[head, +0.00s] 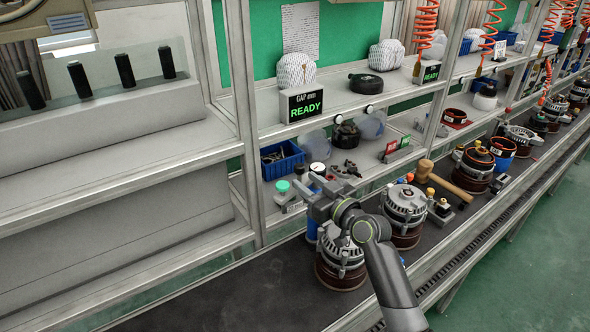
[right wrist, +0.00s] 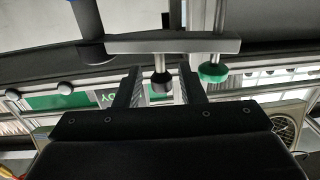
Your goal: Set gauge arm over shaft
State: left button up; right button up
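My right gripper (head: 318,197) is above the nearest alternator (head: 340,268), beside the gauge. In the right wrist view its two fingers (right wrist: 160,88) are spread, with a black knob (right wrist: 162,83) on a metal stem showing between them and gaps on both sides. The stem joins a flat grey bar (right wrist: 180,46), which looks like the gauge arm; a green knob (right wrist: 213,72) is on the same bar. The green knob (head: 283,186) also shows in the head view, left of the gripper. A white dial (head: 317,168) is behind the gripper. The alternator's shaft is partly hidden by my arm. My left gripper is not seen.
A display (head: 305,105) reads "GAP mm READY". A blue bin (head: 282,160) stands behind the gauge. A second alternator (head: 404,215), a mallet (head: 447,182) and further alternators stand along the line to the right. The dark belt at front left is clear.

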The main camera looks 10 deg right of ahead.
jog(key=shift+p+x, duration=0.35)
jog(key=shift+x, duration=2.5)
jog(key=shift+c, duration=0.2)
grip_shut()
